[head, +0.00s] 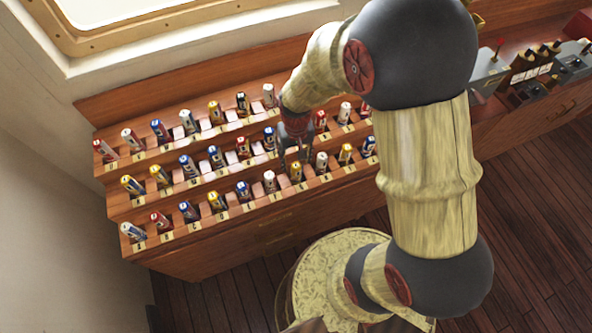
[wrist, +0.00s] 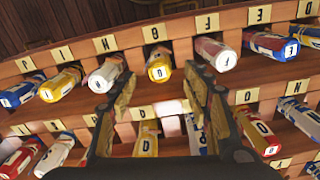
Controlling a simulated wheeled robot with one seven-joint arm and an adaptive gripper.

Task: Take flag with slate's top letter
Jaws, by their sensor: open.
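Rolled signal flags stand in slots on a stepped wooden rack (head: 170,250), with letter labels along the steps. My gripper (head: 293,159) is over the middle of the rack, pointing down. In the wrist view my gripper (wrist: 157,88) has its two fingers apart with nothing gripped. A yellow flag roll with a white end (wrist: 159,66) lies just beyond the fingertips, roughly between them. Another yellow roll (wrist: 146,140) shows nearer, between the fingers. A white-and-red roll (wrist: 215,54) is right of the right finger. I cannot make out a slate or its letters.
Neighbouring rolls stand close on both sides, such as a white one (wrist: 106,74) and a red-and-yellow one (wrist: 258,133). A console with levers (head: 545,75) is at the far right. A window (head: 150,20) is above the rack.

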